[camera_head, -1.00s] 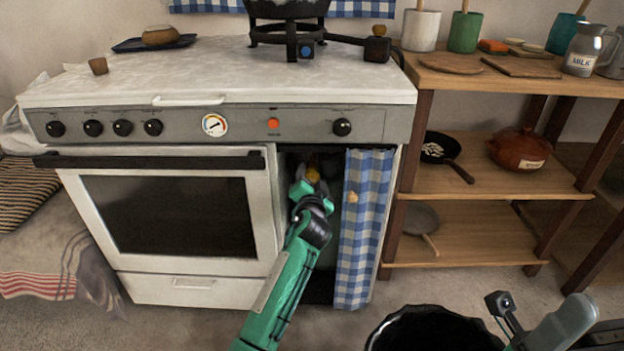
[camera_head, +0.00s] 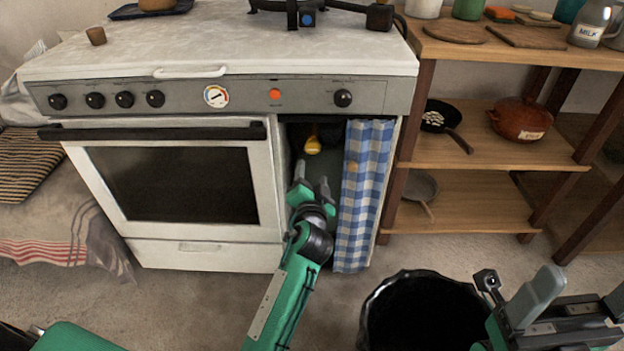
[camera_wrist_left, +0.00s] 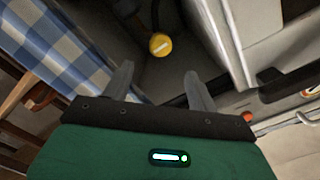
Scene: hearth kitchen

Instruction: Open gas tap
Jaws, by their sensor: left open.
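The gas tap is a yellow knob (camera_head: 313,145) inside the open compartment at the right of the stove. In the left wrist view the round yellow knob (camera_wrist_left: 160,44) has a pale bar across its face and sits beyond the fingertips. My left gripper (camera_head: 311,183) is open and empty, just below and in front of the knob, apart from it. The left wrist view shows its two spread fingers (camera_wrist_left: 158,80) with nothing between them. My right gripper (camera_head: 508,285) is at the lower right, away from the stove; its jaws are hard to make out.
A blue checked curtain (camera_head: 365,195) hangs at the compartment's right side. The stove's oven door (camera_head: 180,187) is shut on the left. A wooden shelf (camera_head: 480,205) stands to the right. A black bin (camera_head: 372,312) stands on the floor near my right arm.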

